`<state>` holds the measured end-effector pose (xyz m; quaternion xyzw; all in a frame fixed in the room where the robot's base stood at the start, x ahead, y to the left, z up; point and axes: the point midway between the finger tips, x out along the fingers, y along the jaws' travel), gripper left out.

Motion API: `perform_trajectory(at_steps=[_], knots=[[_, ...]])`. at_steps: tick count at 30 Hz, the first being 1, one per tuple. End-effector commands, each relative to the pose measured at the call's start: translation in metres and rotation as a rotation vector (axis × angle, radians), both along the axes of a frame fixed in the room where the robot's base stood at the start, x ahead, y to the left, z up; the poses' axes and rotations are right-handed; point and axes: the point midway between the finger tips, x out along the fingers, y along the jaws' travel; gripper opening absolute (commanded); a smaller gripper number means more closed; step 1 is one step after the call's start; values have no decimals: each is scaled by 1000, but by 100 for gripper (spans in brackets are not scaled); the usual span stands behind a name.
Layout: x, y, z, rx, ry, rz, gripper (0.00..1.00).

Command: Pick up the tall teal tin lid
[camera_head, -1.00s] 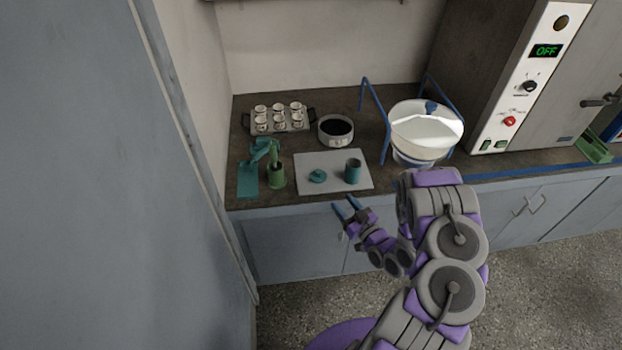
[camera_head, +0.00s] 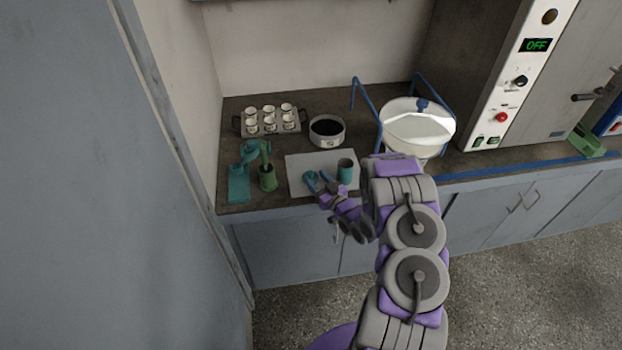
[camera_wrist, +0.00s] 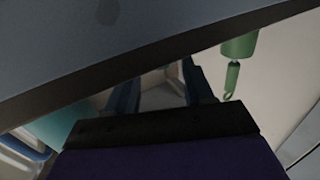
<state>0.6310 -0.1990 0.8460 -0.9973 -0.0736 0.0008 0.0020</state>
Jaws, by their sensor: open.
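The teal lid (camera_head: 309,176) lies on the light grey mat (camera_head: 297,160), left of the open teal tin (camera_head: 345,171). My gripper (camera_head: 318,175) is open and empty, its two bluish fingers over the front part of the mat right at the lid. The fingers partly cover the lid, and I cannot tell whether they touch it. The wrist view seems turned upside down. It shows the spread fingers (camera_wrist: 160,88) and a teal surface (camera_wrist: 68,120) at the left, likely the tin. I cannot make out the lid there.
A green mortar with a pestle (camera_head: 267,178) stands left of the mat, beside a teal item (camera_head: 239,184). Behind are a rack of small cups (camera_head: 270,120), a round sieve pan (camera_head: 327,131) and a white bowl (camera_head: 418,130) with blue posts. A wall stands close on the left.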

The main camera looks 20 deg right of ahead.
Motion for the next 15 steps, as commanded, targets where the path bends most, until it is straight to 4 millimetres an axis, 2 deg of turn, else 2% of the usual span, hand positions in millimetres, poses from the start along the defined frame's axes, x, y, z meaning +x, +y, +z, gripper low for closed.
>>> perform_trajectory(at_steps=[7, 15], knots=[[36, 6, 0, -6, -3, 4, 52], [41, 4, 1, -1, -1, 1, 52]])
